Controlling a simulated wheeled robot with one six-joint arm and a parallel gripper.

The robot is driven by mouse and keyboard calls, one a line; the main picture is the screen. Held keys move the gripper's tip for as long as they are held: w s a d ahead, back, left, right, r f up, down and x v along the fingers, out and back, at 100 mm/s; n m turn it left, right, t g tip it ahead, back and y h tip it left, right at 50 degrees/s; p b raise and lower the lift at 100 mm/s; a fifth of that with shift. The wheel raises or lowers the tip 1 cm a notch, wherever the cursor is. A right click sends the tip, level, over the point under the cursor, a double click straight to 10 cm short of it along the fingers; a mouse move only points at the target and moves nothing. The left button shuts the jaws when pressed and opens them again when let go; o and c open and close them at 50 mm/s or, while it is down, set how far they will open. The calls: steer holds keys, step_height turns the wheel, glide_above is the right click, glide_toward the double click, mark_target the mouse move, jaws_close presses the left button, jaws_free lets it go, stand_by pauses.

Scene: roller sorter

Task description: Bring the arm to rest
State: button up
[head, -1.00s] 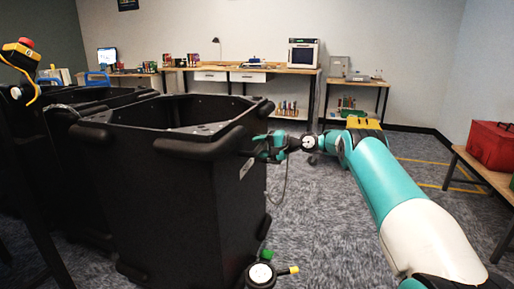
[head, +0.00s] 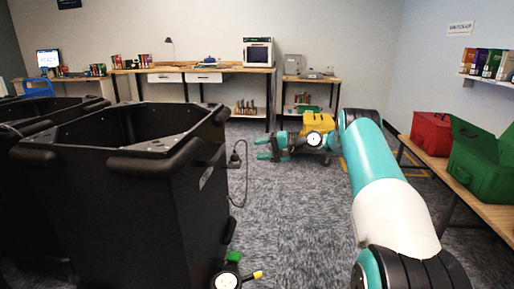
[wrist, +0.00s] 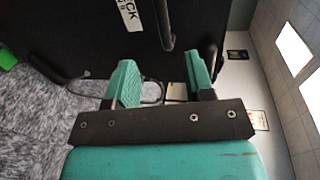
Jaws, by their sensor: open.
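My gripper (head: 268,149) is open, with nothing between its teal fingers. In the head view it points left, a short way to the right of a tall black bin (head: 120,200) and apart from it. The wrist view shows the two open fingers (wrist: 160,85) with the dark bin wall (wrist: 90,35) beyond them. A black plug with a cable (head: 238,160) sits at the bin's right side, close to the fingertips. My teal and white arm reaches forward from the lower right.
More black bins (head: 50,112) stand at the left. A bench at the right holds a red case (head: 430,132) and a green case (head: 478,165). A workbench (head: 190,69) lines the back wall. Carpet (head: 290,225) between bin and arm is clear.

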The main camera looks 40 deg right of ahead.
stand_by(0.4)
steer(key=w+a+r+n+g+h, duration=0.2)
steer(key=w+a, duration=0.1)
steer(key=a, duration=0.7)
steer(key=s+a+r+n+g+h, duration=0.1)
steer(key=s+a+n+g+h, duration=0.4)
steer(key=a, duration=0.7)
steer(key=s+a+f+n+g+h, duration=0.1)
steer(key=s+a+n+h, duration=0.1)
steer(key=s, duration=1.1)
steer(key=s+a+n+g+h, duration=0.1)
steer(key=s+a, duration=0.2)
steer(key=s, duration=0.9)
steer(key=s+a+r+n+g+y, duration=0.2)
steer(key=s+a+r+n, duration=0.2)
steer(key=s+a, duration=0.25)
steer(key=s+a+r+n+g+y, duration=0.1)
steer(key=s+a+r+n+y, duration=0.15)
steer(key=s+a+r, duration=0.4)
step_height(320, 180, up, 15)
steer(key=w+p, duration=0.2)
steer(key=p, duration=1.6)
steer(key=shift+w+a+r+h, duration=0.15)
steer(key=shift+w+a+h, duration=0.15)
steer(key=shift+a+h, duration=0.1)
